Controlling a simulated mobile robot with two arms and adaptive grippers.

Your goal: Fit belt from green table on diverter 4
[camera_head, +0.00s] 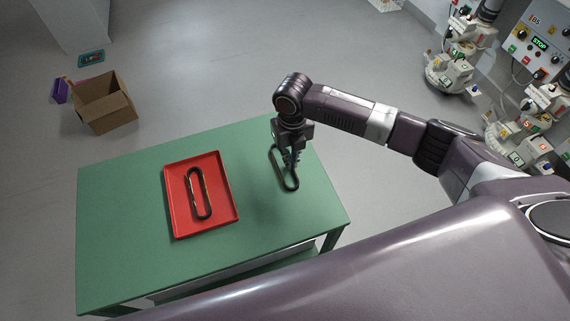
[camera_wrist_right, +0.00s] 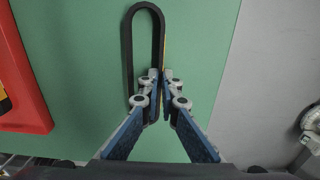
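A black, long-loop belt (camera_head: 273,155) is at the right end of the green table (camera_head: 130,185); it also shows in the right wrist view (camera_wrist_right: 129,50). My right gripper (camera_head: 291,158) points down over it. In the right wrist view my right gripper's fingertips (camera_wrist_right: 161,76) are close together, with the belt's right strand between them. The fingers hide part of the loop. I cannot tell whether the belt is lifted off the table. Diverters (camera_head: 452,75) with white bases stand at the upper right; their numbers are too small to read surely. My left gripper is not in view.
A red tray (camera_head: 176,226) with another dark belt (camera_head: 193,181) lies on the table's left part. A cardboard box (camera_head: 104,103) and a purple item (camera_head: 61,91) are on the floor. A control panel (camera_head: 541,30) shows "STOP". Grey floor is clear between table and diverters.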

